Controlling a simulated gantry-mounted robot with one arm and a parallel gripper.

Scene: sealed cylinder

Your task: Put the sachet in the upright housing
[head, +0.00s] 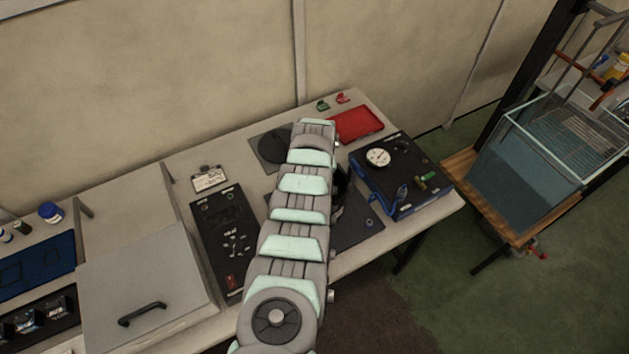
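My arm reaches across the bench in the head view and its far end hides what lies beneath it. My gripper is not visible. A dark, shiny upright shape (342,183) shows partly behind the arm's right side, above a dark plate (357,228). It may be the housing, but I cannot tell for sure. I cannot make out a sachet anywhere.
A black panel with a heat label (229,236) lies left of the arm. A blue-black gauge box (405,170) stands at right. A red tray (357,122) and a dark round-topped plate (268,148) are at the back. A glass water tank (530,165) stands far right.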

